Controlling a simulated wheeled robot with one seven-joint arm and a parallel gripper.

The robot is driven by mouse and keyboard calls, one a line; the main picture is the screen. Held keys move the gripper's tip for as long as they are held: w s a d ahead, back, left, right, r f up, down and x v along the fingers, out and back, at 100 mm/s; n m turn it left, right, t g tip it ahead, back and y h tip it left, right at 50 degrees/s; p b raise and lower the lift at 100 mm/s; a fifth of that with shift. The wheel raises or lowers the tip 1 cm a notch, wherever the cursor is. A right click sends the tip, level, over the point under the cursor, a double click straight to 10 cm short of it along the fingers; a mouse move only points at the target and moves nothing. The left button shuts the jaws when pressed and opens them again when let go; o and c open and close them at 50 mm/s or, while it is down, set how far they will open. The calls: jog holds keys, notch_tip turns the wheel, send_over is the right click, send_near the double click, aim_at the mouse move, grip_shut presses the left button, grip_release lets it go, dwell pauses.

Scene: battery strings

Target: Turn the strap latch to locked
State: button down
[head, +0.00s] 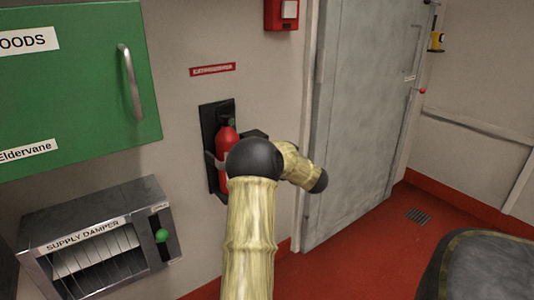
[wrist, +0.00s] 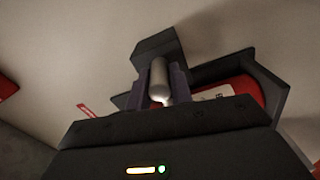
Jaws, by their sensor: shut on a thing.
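The red fire extinguisher (head: 227,140) stands upright in a black wall bracket (head: 207,120), with a grey strap (head: 214,160) across it. My arm hides its right and lower part in the head view. In the wrist view the extinguisher (wrist: 239,90) lies behind my gripper, partly covered. The strap latch (wrist: 158,72) shows as a pale rounded lever in front of a dark block (wrist: 158,45). My gripper (wrist: 159,84) is shut on this lever, one purple finger on each side. My gripper's fingers are hidden in the head view. I cannot tell whether the latch is at locked.
A green cabinet (head: 75,95) with a bar handle is on the left wall, above a supply damper box (head: 98,240) with a green knob (head: 162,236). A grey door (head: 365,110) is to the right. Red floor (head: 345,265) is open below; a dark rounded object (head: 480,265) stands lower right.

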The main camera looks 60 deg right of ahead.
jog(key=shift+s+f, duration=0.1)
jog(key=shift+f, duration=0.05)
jog(key=c, duration=1.3)
grip_release()
jog(key=shift+o, duration=0.2)
jog(key=p+v, duration=0.3)
jog(key=v, duration=1.4)
jog(key=shift+s, duration=0.2)
jog(key=shift+w+a, duration=0.1)
jog(key=shift+a, duration=0.05)
